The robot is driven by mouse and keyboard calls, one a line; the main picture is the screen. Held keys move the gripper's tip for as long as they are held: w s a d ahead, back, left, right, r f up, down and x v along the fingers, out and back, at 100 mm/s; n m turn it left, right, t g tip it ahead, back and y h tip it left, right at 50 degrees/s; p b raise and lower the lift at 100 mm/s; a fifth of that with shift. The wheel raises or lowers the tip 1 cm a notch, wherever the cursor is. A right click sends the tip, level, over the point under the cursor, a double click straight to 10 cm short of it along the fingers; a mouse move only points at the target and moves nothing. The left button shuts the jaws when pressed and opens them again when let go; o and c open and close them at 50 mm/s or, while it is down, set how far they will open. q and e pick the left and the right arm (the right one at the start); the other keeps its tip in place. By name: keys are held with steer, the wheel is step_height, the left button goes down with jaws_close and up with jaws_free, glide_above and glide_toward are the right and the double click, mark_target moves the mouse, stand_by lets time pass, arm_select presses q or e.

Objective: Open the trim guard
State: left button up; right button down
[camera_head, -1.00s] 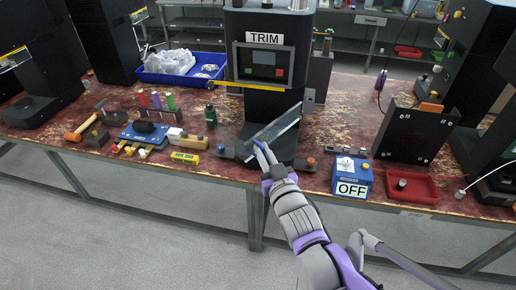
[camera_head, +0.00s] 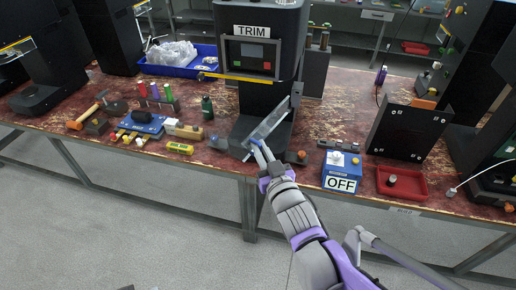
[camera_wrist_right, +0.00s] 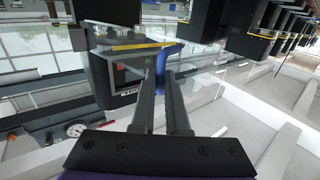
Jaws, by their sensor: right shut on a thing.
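The trim guard (camera_head: 272,122) is a clear tilted panel with a grey edge, in front of the black machine marked TRIM (camera_head: 262,95). It slants from lower left to upper right, its right edge standing out beside the machine. My right gripper (camera_head: 257,146) reaches up from below and is shut at the panel's lower left part. In the right wrist view the two dark fingers (camera_wrist_right: 166,80) close on a blue piece (camera_wrist_right: 168,54), which appears to be the guard's handle; the fingers hide part of it. My left gripper is not in view.
A blue box with an OFF label (camera_head: 341,172) and a red tray (camera_head: 405,186) stand right of the guard. A green bottle (camera_head: 207,108), a yellow block (camera_head: 180,148) and a blue fixture (camera_head: 142,126) lie left. A blue bin (camera_head: 178,69) stands behind. The floor in front is clear.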

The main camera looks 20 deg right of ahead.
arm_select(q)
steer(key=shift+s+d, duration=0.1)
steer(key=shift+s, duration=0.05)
arm_select(e)
steer(key=shift+d, duration=0.3)
steer(key=c, duration=1.2)
jaws_free()
steer(key=shift+f, duration=0.1)
steer(key=shift+o, duration=1.4)
steer(key=shift+w+d+f, duration=0.1)
steer(key=shift+d, duration=0.1)
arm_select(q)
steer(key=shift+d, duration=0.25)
arm_select(e)
steer(key=shift+a, duration=0.15)
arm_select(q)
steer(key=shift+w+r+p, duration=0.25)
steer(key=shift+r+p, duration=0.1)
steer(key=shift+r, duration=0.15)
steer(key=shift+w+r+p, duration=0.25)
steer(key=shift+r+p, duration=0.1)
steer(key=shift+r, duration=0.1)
arm_select(e)
steer(key=s, duration=1)
steer(key=shift+s, duration=0.4)
